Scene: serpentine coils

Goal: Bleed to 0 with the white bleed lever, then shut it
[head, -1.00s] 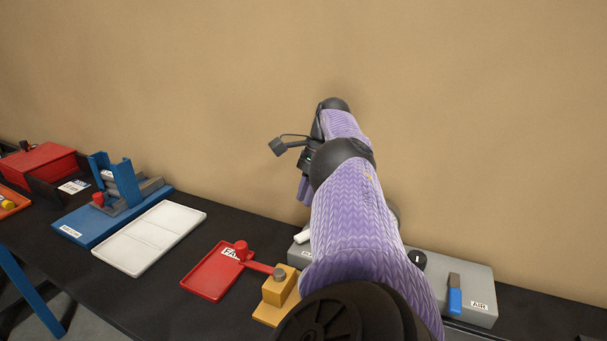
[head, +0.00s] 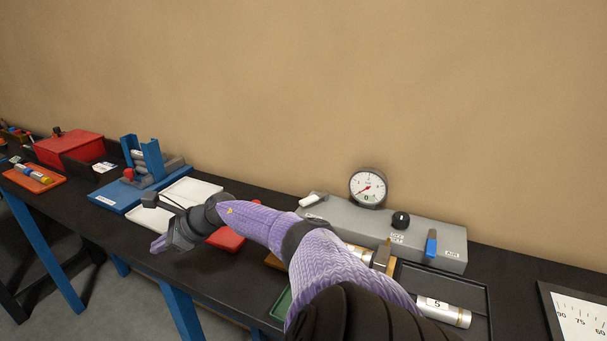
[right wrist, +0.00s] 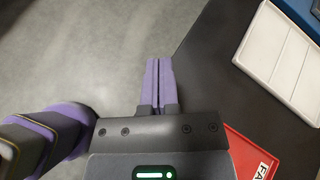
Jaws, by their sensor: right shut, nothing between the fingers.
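The white bleed lever (head: 313,199) lies at the left end of the grey air panel (head: 345,212). A round gauge (head: 368,187) stands at the panel's back; its red needle points to the lower left, and its scale is too small to read surely. My right gripper (head: 160,243) is out past the front edge of the bench, well left of the lever. In the right wrist view its purple fingers (right wrist: 158,72) are shut together with nothing between them. My left gripper does not show.
The panel also has a black knob (head: 401,220) and a blue lever (head: 431,244). A red tray (head: 227,239) and a white tray (head: 192,190) lie near my right arm. A numbered cylinder (head: 444,312) lies in a dark tray at right. Floor is below my gripper.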

